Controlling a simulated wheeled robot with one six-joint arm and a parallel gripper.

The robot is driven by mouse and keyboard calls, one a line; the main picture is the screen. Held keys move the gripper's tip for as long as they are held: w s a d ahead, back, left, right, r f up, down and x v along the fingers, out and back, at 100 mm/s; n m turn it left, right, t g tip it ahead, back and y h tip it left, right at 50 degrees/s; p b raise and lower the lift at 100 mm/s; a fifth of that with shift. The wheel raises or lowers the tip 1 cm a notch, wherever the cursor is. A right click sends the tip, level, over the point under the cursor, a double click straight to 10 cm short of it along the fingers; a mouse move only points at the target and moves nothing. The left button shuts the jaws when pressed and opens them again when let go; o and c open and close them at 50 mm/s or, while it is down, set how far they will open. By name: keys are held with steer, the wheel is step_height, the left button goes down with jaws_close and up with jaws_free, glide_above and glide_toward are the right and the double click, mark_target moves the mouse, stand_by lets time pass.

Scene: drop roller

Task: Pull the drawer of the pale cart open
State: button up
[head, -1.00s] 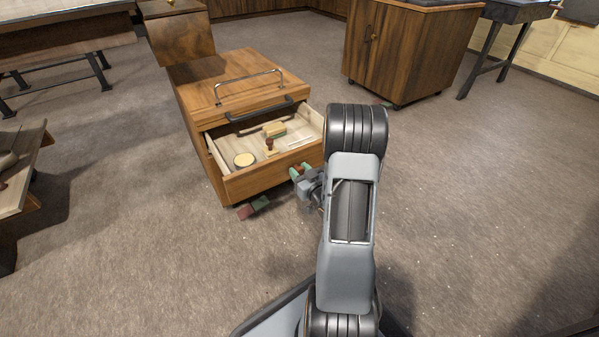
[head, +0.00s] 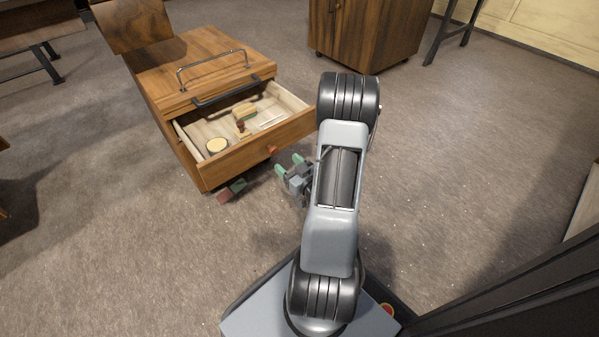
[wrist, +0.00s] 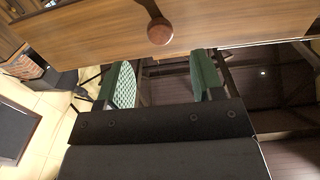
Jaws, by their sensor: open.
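The cart (head: 165,50) is mid-brown wood with a metal rail on top and a dark bar handle at its upper edge. Its drawer (head: 235,163) stands open, showing a pale interior. A round reddish-brown knob (head: 272,150) sits on the drawer front; it also shows in the wrist view (wrist: 160,32), centred above the fingers. My gripper (head: 288,166) is open and empty, just in front of the drawer front and apart from the knob. In the wrist view its green-padded fingers (wrist: 161,78) are spread, below the knob in the picture.
The drawer holds a round pale disc (head: 217,146), a small stamp-like piece (head: 240,127) and a wooden block (head: 244,110). A red and green piece (head: 231,191) shows on the floor beneath. A dark wooden cabinet (head: 365,30) stands behind. The floor at right is clear.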

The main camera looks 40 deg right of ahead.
steer(key=shift+s+a+p, duration=0.15)
steer(key=shift+s+p, duration=1.55)
steer(key=shift+s, duration=1.2)
steer(key=w+a+r+n+g+h+p, duration=0.1)
steer(key=w+r+g+p, duration=0.2)
steer(key=r+p, duration=0.55)
steer(key=w+a+r+g+p, duration=0.25)
steer(key=r+p, duration=0.35)
steer(key=r, duration=0.6)
steer(key=w+a+r+n+g+h+p, duration=0.1)
steer(key=w+r+g+p, duration=0.2)
steer(key=r+p, duration=0.6)
steer(key=s+a+r+g+y+p, duration=0.1)
steer(key=s+a+r+g+p, duration=0.1)
steer(key=r, duration=0.6)
steer(key=s+a+r+g+y+p, duration=0.1)
steer(key=s+a+r+g+p, duration=0.1)
steer(key=s+a+r+p, duration=0.3)
steer(key=s+a+r+m+g+y+p, duration=0.1)
steer(key=s+a+r+p, duration=0.3)
steer(key=a+r, duration=0.5)
step_height(320, 180, up, 2)
steer(key=shift+s+r+g+p, duration=0.25)
steer(key=shift+g+p, duration=0.2)
steer(key=shift+p, duration=0.3)
